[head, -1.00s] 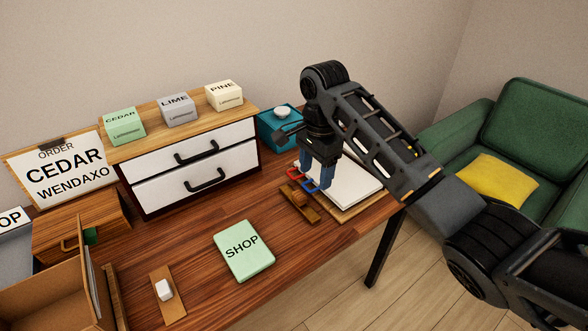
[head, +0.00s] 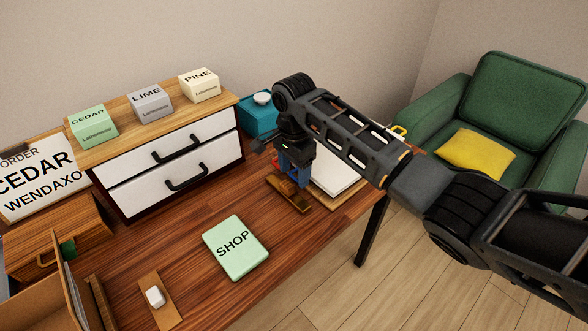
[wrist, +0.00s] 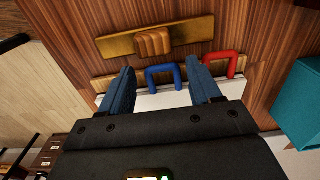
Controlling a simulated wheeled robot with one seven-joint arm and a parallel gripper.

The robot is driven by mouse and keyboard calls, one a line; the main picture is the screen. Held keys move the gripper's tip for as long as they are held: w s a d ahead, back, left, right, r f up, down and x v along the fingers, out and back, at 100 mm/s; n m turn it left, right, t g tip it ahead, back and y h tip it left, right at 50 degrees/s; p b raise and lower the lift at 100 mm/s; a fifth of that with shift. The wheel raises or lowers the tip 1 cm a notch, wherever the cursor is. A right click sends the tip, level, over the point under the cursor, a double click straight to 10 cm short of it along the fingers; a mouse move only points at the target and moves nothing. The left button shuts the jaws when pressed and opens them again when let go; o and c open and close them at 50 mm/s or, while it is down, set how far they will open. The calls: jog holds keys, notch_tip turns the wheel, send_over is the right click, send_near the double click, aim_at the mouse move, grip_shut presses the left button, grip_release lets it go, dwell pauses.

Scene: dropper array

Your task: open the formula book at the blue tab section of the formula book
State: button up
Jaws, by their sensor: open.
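The formula book (head: 340,176) lies on the right end of the desk, its white page face partly hidden by my arm. In the wrist view, the blue tab (wrist: 164,70), a U-shaped loop at the book's edge, shows between my fingers, with a gap on each side. The red tab (wrist: 233,63) is just right of the right finger. My gripper (wrist: 162,68) is open and empty, pointing down over the book's edge. It also shows in the head view (head: 297,172), where its blue fingers largely hide the blue tab. A yellow tab (head: 399,130) shows at the far side.
A wooden block on a brass-coloured plate (wrist: 200,31) lies close to the tabs. A teal box (head: 259,118) stands behind the book, and a drawer unit (head: 163,167) to the left. A green SHOP book (head: 236,247) lies on the desk's front part.

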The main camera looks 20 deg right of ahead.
jog(key=shift+c, duration=0.4)
jog(key=shift+s+f, duration=0.1)
jog(key=shift+f, duration=0.05)
grip_shut()
